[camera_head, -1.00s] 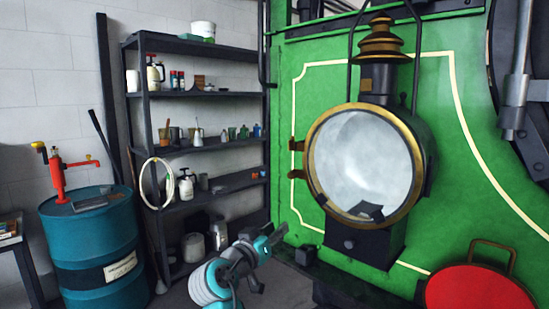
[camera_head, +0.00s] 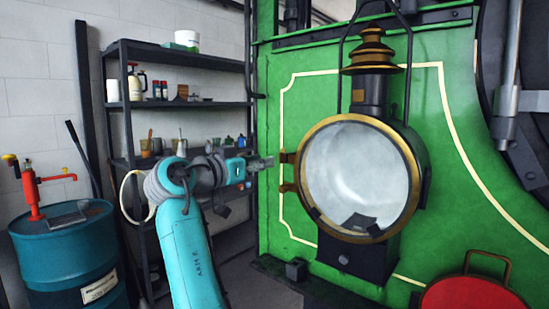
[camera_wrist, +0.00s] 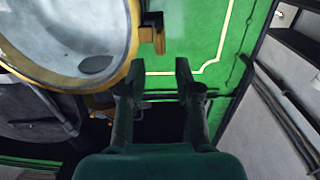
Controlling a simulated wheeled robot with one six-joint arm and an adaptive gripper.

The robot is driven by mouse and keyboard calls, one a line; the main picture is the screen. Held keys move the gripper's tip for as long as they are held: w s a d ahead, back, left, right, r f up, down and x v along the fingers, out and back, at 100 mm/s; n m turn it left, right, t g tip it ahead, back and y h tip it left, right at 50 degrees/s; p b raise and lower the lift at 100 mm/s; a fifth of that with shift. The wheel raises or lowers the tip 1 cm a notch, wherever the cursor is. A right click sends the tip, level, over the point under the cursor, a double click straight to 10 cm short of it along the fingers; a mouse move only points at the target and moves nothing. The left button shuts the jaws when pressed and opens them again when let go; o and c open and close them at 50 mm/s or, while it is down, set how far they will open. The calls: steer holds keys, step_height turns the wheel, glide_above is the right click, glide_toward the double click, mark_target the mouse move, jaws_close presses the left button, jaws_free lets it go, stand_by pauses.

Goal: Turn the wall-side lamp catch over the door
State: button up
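The big round lamp (camera_head: 360,178) has a brass-rimmed glass door on the green tram front. Two small brass pieces stick out from the rim's left side, an upper one (camera_head: 286,158) and a lower one (camera_head: 288,187); I cannot tell which part is the catch. My gripper (camera_head: 264,163) points right, close to the upper brass piece. In the wrist view my gripper (camera_wrist: 158,72) is open with nothing between its fingers. A brass piece (camera_wrist: 160,40) shows beyond the fingertips, beside the lamp's brass rim (camera_wrist: 122,74). Contact is not visible.
A dark shelf rack (camera_head: 180,108) with bottles and cans stands behind my arm. A teal drum (camera_head: 65,255) with a red pump is at the left. A red round disc (camera_head: 470,294) with a handle is below the lamp at the right. The green panel (camera_head: 300,110) left of the lamp is clear.

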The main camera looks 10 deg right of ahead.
mark_target(279, 157)
steer(key=shift+x, duration=3.1)
jaws_close()
